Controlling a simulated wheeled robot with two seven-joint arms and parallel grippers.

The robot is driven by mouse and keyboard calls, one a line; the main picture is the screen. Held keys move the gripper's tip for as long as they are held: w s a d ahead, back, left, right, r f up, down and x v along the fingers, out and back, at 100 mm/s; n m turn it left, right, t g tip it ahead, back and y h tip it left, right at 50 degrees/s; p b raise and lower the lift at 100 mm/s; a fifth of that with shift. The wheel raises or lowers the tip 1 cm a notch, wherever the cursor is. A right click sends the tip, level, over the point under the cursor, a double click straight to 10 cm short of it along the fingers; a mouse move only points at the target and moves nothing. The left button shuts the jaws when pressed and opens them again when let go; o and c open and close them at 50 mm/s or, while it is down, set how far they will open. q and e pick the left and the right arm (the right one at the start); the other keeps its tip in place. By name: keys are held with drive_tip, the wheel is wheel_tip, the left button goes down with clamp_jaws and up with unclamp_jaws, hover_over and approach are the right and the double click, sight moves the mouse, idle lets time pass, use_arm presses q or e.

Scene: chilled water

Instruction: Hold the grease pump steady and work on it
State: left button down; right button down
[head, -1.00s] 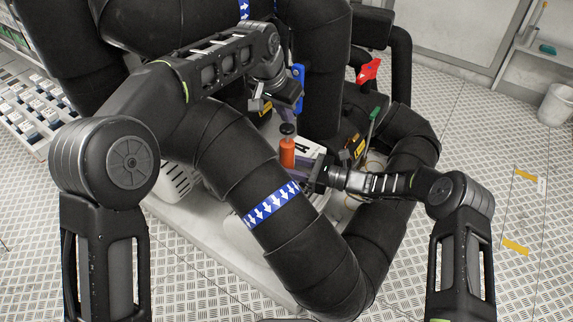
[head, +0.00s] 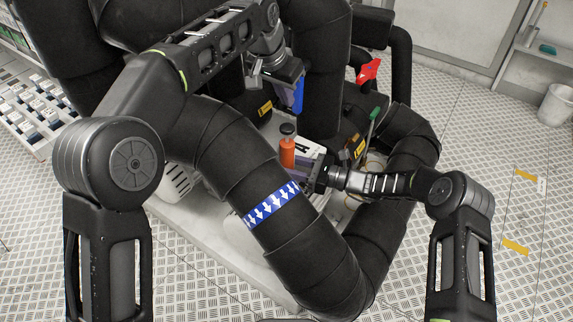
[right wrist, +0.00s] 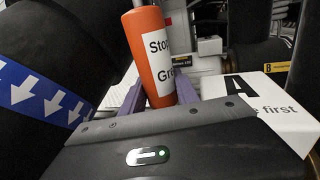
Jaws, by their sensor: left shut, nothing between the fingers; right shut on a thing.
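The grease pump, an orange cylinder (head: 287,152) with a black cap (head: 288,129), stands upright among the black pipes in the head view. My right gripper (head: 305,168) is shut on it from the right. In the right wrist view the orange body (right wrist: 146,50), with a partly hidden white label, is between the purple fingers and looks slightly tilted. My left gripper (head: 284,80) is shut and empty, above and behind the pump cap and apart from it. Its fingertips are hard to make out beside a blue part (head: 297,98).
Thick black pipes surround the pump; one with a blue arrow band (head: 272,204) crosses in front. A red handle (head: 368,70) and a green handle (head: 374,114) are at the right. A white sign with a black A (right wrist: 265,100) lies near the right gripper. Open floor lies right.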

drive_tip(key=c, duration=0.8)
unclamp_jaws()
drive_tip(key=shift+c, duration=0.2)
drive_tip(key=shift+d, duration=0.1)
drive_tip(key=v, duration=1.1)
drive_tip(key=shift+d, duration=0.35)
drive_tip(key=shift+s, duration=0.1)
